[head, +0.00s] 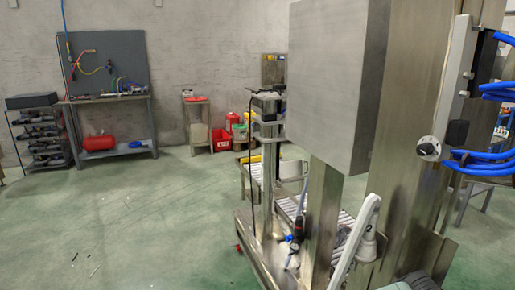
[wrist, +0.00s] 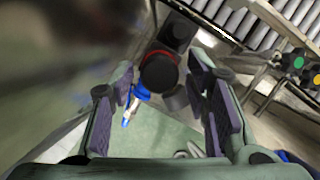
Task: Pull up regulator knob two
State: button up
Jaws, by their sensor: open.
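In the wrist view, a dark round regulator knob (wrist: 158,71) with a red ring shows between the fingers, a little left of the picture's middle. A black block stands just beyond it, and a blue fitting (wrist: 130,106) shows beside it. My gripper (wrist: 164,82) is open, its purple-padded fingers on either side of the knob. I see no clear contact, and the depth between them is hard to judge. No number is readable on this knob. In the head view, a small dark regulator with blue parts (head: 297,229) sits low by the machine; my gripper is not clearly seen there.
A metal cabinet (head: 328,85) and a wide steel column stand close to the regulator area. A roller conveyor (wrist: 235,22) runs behind it. Green and yellow buttons (wrist: 299,62) show at right. Blue hoses (head: 485,160) hang far right. Open green floor (head: 130,220) lies left.

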jog(key=p+v, duration=0.2)
jog(key=shift+s+a+r, duration=0.1)
jog(key=shift+r, duration=0.3)
jog(key=shift+p+v, duration=0.35)
jog(key=shift+v, duration=1.75)
